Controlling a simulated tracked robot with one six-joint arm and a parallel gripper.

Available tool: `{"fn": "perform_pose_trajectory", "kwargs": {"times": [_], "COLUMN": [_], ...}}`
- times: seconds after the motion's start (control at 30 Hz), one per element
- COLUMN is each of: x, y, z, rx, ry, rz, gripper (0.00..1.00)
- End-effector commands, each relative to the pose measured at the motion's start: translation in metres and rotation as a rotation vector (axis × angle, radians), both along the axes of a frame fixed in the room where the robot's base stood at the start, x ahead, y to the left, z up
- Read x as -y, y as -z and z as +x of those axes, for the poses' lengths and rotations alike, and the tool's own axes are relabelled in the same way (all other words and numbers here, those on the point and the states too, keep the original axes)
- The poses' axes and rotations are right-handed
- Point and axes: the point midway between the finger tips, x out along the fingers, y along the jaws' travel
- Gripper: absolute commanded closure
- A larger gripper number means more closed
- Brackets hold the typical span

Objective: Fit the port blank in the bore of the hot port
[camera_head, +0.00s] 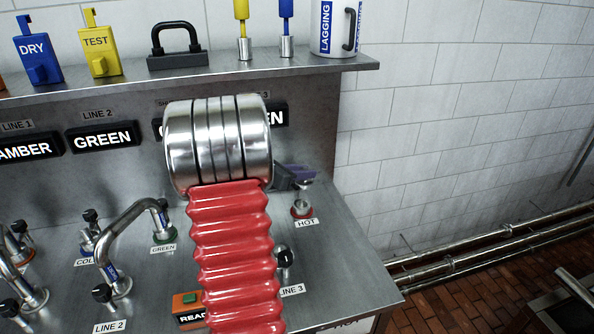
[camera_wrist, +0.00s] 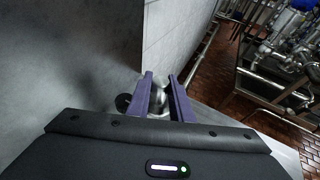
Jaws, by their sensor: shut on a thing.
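My gripper (camera_wrist: 161,84) has two purple fingers shut on a silvery piece (camera_wrist: 160,101), which I take to be the port blank. In the head view my gripper (camera_head: 299,172) shows only in part at the right of my red arm sleeve and steel cuff, which hide the rest. The hot port (camera_head: 302,212) has a red ring and a HOT label in front of it. My fingers are just above and behind it in the picture. Silvery metal shows between the fingers and the ring; I cannot tell whether the blank touches or enters the bore.
A bent pipe (camera_head: 130,235) and black-knobbed valves stand at the left. A small valve (camera_head: 284,262) stands near the LINE 3 label. The bench's right edge is close.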

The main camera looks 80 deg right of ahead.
Motion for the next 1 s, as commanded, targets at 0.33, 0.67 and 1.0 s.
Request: {"fn": "perform_pose_trajectory", "kwargs": {"times": [0.33,0.67,1.0], "x": [-0.003,-0.002,-0.002], "y": [0.004,0.025,0.048], "z": [0.009,0.008,0.006], "rx": [-0.001,-0.002,-0.002], "ry": [-0.013,-0.011,-0.007], "rz": [0.001,0.003,0.001], "gripper": [1.0,1.0,1.0]}}
